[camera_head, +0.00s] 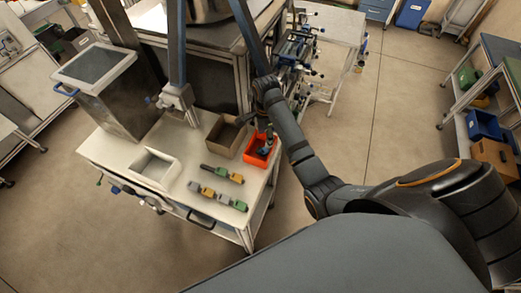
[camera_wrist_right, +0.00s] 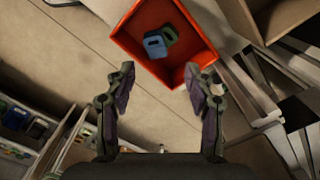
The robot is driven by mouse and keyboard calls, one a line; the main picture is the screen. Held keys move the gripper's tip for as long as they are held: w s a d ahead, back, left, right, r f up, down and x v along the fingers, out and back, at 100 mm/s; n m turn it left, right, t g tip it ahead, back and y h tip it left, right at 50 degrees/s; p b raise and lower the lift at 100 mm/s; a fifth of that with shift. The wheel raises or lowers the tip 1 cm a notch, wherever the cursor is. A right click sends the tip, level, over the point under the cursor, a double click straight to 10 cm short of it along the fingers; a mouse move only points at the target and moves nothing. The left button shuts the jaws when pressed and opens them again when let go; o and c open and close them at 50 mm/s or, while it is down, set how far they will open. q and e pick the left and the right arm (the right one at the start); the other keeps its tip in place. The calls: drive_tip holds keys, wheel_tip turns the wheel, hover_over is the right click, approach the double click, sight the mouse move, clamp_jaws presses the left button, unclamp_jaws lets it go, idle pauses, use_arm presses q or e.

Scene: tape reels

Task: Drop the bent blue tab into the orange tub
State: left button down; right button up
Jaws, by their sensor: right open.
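The orange tub (camera_head: 256,161) stands at the right end of the white table; it also shows in the right wrist view (camera_wrist_right: 126,46). A blue tab (camera_wrist_right: 155,46) lies inside the tub, against a dark green piece (camera_wrist_right: 169,36). Whether the tab is bent is too small to tell. My right gripper (camera_head: 267,133) is above the tub, partly hiding its inside in the head view. In the wrist view its fingers (camera_wrist_right: 160,75) are apart with nothing between them, near the tub's edge. My left gripper is not in view.
A brown box (camera_head: 225,134) stands beside the tub, and a white tray (camera_head: 157,168) is farther left. Several green, yellow and grey pieces (camera_head: 217,196) lie in rows on the table front. A dark bin with a lid (camera_head: 97,68) stands at the left.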

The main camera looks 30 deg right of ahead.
wheel_tip(320, 180, up, 4)
drive_tip(key=shift+r, duration=0.1)
idle(0.6)
drive_tip(key=s+f+n+t+h, duration=0.15)
drive_tip(key=s+n+t, duration=0.25)
drive_tip(key=s+n, duration=1.55)
wheel_tip(320, 180, down, 31)
drive_tip(key=d+g+b, duration=0.2)
drive_tip(key=b, duration=0.5)
drive_tip(key=s+d+f+b, duration=0.1)
drive_tip(key=s+f+b, duration=0.2)
drive_tip(key=s+f, duration=0.7)
drive_tip(key=s+f+b, duration=0.3)
drive_tip(key=s+f, duration=0.7)
drive_tip(key=f, duration=0.5)
drive_tip(key=shift+s+d+g+y, duration=0.2)
drive_tip(key=shift+d+g+y, duration=0.15)
drive_tip(key=shift+g, duration=0.05)
